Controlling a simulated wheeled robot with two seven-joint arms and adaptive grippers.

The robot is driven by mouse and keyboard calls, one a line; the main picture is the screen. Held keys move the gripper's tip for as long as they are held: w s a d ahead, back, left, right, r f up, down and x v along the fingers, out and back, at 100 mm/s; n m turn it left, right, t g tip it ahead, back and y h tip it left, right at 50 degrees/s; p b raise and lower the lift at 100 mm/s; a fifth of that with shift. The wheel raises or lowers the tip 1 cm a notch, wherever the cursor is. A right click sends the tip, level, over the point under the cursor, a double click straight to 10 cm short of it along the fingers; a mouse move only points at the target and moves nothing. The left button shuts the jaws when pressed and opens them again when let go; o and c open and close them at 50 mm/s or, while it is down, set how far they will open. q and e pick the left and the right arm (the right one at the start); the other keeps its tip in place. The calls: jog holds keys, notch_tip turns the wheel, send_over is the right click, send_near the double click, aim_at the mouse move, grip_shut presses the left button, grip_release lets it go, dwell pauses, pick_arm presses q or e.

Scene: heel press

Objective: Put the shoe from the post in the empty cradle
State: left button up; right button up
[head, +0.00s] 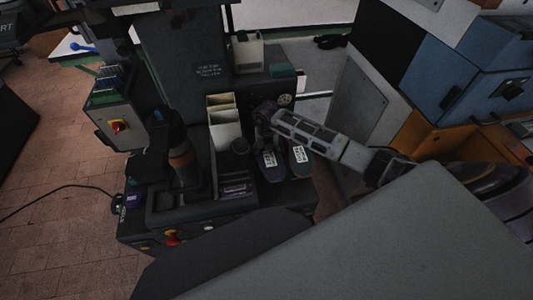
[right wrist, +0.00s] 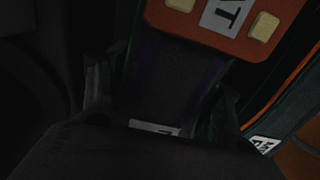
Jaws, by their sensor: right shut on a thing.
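My right gripper (head: 268,145) comes in from the right and points down at the front of the press. It is shut on a dark shoe (head: 271,174) with a white label. In the right wrist view the dark body of this shoe (right wrist: 168,85) lies between the two fingers. A second dark shoe (head: 301,169), also labelled, stands close beside it on the right; its orange edge shows in the wrist view. I cannot make out the post or the empty cradle with certainty. My left gripper is not in view.
The dark press (head: 185,55) rises behind. Cream bins (head: 224,130) and an upright dark part with an orange band (head: 181,155) stand left of the gripper. An orange-red plate with pale pads (right wrist: 225,25) is near the wrist. A grey cabinet (head: 355,95) stands on the right.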

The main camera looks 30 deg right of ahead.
jog(key=shift+f+b, duration=0.3)
jog(key=shift+f, duration=0.15)
dwell(0.8)
jog(key=o, duration=1.7)
jog(key=shift+c, duration=0.2)
jog(key=shift+s+f, duration=0.1)
jog(key=shift+r, duration=0.65)
notch_tip(320, 180, up, 11)
jog(key=shift+f, duration=0.1)
notch_tip(320, 180, up, 9)
jog(key=p, duration=0.9)
